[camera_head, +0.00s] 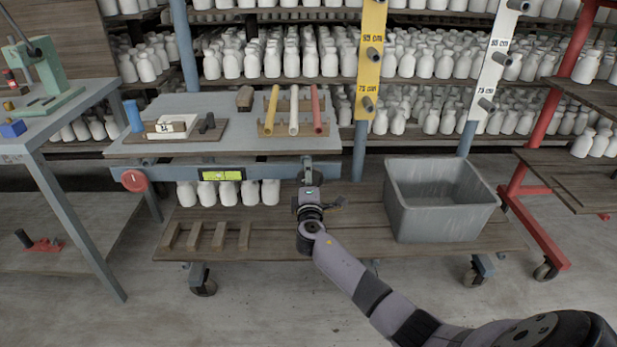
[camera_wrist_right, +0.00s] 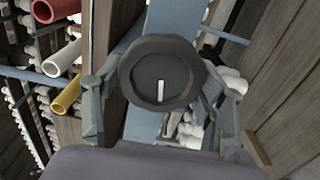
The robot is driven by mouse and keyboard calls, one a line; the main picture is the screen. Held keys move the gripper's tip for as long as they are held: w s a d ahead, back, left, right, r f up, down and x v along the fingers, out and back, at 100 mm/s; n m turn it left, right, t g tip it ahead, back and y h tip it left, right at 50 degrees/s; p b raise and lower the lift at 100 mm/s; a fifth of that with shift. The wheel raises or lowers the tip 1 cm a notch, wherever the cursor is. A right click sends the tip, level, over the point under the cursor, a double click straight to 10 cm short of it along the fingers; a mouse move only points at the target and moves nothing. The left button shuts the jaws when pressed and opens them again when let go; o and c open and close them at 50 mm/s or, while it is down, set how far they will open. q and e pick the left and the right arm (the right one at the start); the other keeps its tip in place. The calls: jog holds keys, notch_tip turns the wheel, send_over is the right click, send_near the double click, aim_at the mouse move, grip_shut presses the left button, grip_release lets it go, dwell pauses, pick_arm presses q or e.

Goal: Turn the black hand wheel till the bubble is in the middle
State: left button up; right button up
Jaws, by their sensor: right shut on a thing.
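The black hand wheel (camera_wrist_right: 150,85) faces me in the right wrist view, round and dark, with a short white mark pointing nearly straight up and down. My right gripper (camera_head: 309,188) is at the right end of the blue beam, shut on the wheel, with a finger on either side of its rim. In the head view the gripper mostly hides the wheel. The yellow-green level vial (camera_head: 221,175) sits on the front of the beam. It is too small to tell where the bubble is. My left gripper is not in view.
A red hand wheel (camera_head: 133,180) is at the beam's left end. Yellow, white and red tubes (camera_head: 293,110) lie on a rack on the grey tabletop (camera_head: 230,104). A grey bin (camera_head: 440,215) stands right of my arm. White bottles fill the shelves and stand under the tabletop.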

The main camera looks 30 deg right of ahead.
jog(key=n+p, duration=0.2)
jog(key=n, duration=0.4)
jog(key=shift+f, duration=0.15)
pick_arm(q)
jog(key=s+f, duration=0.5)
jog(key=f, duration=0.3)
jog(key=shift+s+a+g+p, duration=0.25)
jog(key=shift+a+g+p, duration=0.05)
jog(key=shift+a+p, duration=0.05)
pick_arm(e)
jog(key=shift+f+n, duration=0.1)
jog(key=shift+n, duration=0.8)
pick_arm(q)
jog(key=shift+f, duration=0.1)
pick_arm(e)
jog(key=o, duration=1.2)
jog(key=shift+c, duration=0.2)
jog(key=shift+s, duration=0.1)
jog(key=v, duration=1.2)
jog(key=shift+d, duration=0.1)
